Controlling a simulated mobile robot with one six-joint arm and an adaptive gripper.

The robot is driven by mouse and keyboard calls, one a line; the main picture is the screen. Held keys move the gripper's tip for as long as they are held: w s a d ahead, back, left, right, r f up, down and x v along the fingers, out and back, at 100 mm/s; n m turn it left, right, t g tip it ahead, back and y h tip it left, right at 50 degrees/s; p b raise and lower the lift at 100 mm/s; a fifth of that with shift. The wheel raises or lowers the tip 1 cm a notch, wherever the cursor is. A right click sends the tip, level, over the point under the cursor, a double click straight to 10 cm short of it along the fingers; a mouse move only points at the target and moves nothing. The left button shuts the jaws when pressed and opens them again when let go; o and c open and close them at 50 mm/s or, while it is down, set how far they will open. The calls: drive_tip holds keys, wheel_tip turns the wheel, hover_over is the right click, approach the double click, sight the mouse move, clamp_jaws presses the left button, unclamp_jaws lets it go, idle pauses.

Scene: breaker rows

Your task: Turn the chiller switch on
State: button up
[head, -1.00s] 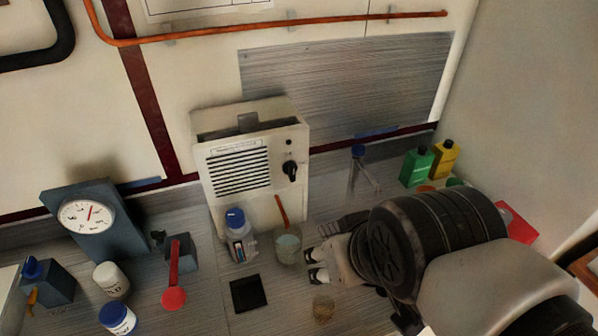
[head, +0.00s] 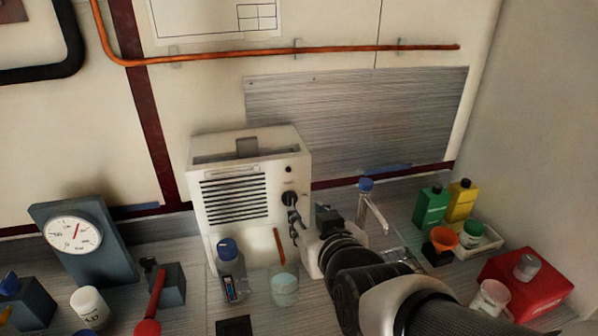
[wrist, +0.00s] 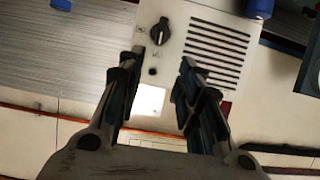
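The chiller (head: 240,235) is a cream box with dark louvres, standing against the back wall. Its black rotary knob (head: 289,198) is on the right of its front, below a small black dot. In the wrist view the chiller is upside down, and the knob (wrist: 160,32) has a pale line on it and small marks around it too blurred to read. My gripper (head: 297,232) is in front of the chiller's right side, just below the knob. In the wrist view my gripper (wrist: 160,66) is open and empty, with the knob beyond the gap between its fingertips, apparently untouched.
A blue-capped bottle (head: 230,268) and a glass beaker (head: 285,288) with an orange stick stand below the chiller's front, near my gripper. A red-handled lever (head: 157,295) and a gauge (head: 75,238) are to the left.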

drive_tip(key=w+f+p, duration=0.1)
drive_tip(key=w, duration=0.1)
drive_tip(key=p, duration=1.1)
approach(292, 200)
drive_tip(key=w, duration=0.2)
drive_tip(key=x, duration=0.3)
drive_tip(key=b+x, duration=0.1)
drive_tip(key=x, duration=0.3)
drive_tip(key=shift+s+a+f, duration=0.2)
drive_tip(key=shift+s+f, duration=0.05)
drive_tip(key=shift+f, duration=0.05)
clamp_jaws()
